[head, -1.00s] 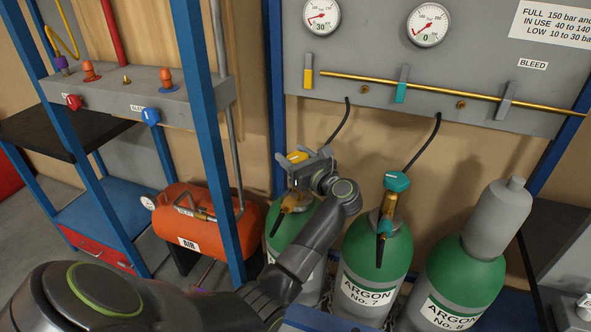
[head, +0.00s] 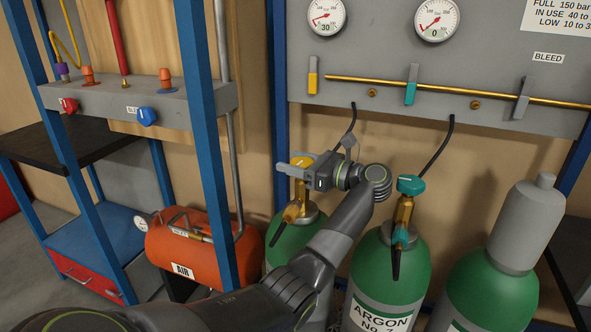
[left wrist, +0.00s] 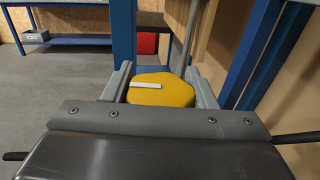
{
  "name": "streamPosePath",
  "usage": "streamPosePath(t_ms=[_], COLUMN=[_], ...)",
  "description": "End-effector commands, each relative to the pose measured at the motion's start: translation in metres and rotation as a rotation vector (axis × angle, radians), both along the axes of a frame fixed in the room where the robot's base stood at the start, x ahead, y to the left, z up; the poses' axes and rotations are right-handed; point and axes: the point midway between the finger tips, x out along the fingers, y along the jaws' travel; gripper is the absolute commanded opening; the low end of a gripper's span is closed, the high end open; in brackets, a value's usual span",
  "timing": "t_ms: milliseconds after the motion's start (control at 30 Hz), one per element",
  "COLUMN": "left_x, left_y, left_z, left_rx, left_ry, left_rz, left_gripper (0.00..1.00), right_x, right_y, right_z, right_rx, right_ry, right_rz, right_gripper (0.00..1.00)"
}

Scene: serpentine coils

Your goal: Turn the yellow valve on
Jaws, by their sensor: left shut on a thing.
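The yellow valve knob (head: 300,161) sits on a brass stem on top of the leftmost green cylinder (head: 296,245). My left gripper (head: 299,172) is shut on this knob, with its wrist to the right of it. In the left wrist view the yellow knob (left wrist: 172,96) lies between the two grey fingers, and a white bar mark shows on its top. The fingers hide part of the knob in the head view. My right gripper is not in view.
A teal-knobbed argon cylinder (head: 388,270) stands close right of my left forearm, with a capped green cylinder (head: 490,290) beyond. A blue rack post (head: 207,150) and orange air tank (head: 195,245) are left. The gauge panel (head: 440,65) is behind.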

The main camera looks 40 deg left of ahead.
Motion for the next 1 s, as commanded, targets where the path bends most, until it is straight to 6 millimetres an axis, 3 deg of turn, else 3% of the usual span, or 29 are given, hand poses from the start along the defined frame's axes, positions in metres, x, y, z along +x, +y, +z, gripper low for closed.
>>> streamPosePath(t_ms=[133,433,467,600,867,1000], left_x=[0.0,0.0,0.0,0.0,0.0,0.0], left_y=[0.0,0.0,0.0,0.0,0.0,0.0], left_z=[-0.001,-0.001,-0.001,-0.001,0.0,0.01], left_rx=[0.0,0.0,0.0,0.0,0.0,0.0], left_ry=[0.002,0.003,0.003,0.002,0.001,-0.003], left_rz=[0.008,0.007,0.007,0.007,0.006,0.006], left_gripper=[0.29,0.29,0.56,0.74,0.74,0.74], right_x=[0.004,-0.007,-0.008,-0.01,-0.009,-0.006], right_y=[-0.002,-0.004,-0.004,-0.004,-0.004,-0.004], right_z=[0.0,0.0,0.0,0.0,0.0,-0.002], right_rx=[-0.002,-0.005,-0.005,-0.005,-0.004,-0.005], right_ry=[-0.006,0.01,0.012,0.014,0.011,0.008], right_rz=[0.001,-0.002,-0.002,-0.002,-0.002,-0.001], right_gripper=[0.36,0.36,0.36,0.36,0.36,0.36])
